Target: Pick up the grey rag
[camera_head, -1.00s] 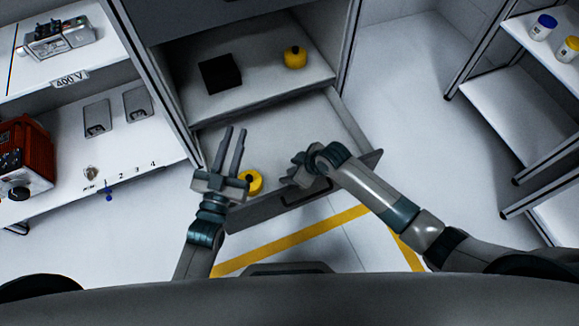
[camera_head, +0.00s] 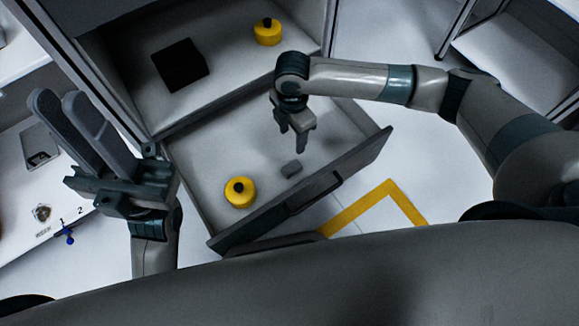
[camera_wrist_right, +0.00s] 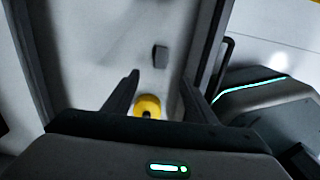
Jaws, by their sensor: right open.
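The grey rag (camera_head: 291,168) is a small grey block-like piece lying on the floor of the open drawer, near its front wall. It also shows in the right wrist view (camera_wrist_right: 160,56), ahead of the fingertips. My right gripper (camera_head: 293,141) is open and empty, pointing down over the drawer just behind the rag, apart from it. In the right wrist view its fingers (camera_wrist_right: 159,77) are spread with nothing between the tips. My left gripper (camera_head: 60,98) is raised at the left, outside the drawer, its fingers apart and empty.
A yellow round object with a black knob (camera_head: 240,191) stands in the drawer left of the rag. The drawer front (camera_head: 345,180) has a handle. A white bench (camera_head: 28,205) is at left.

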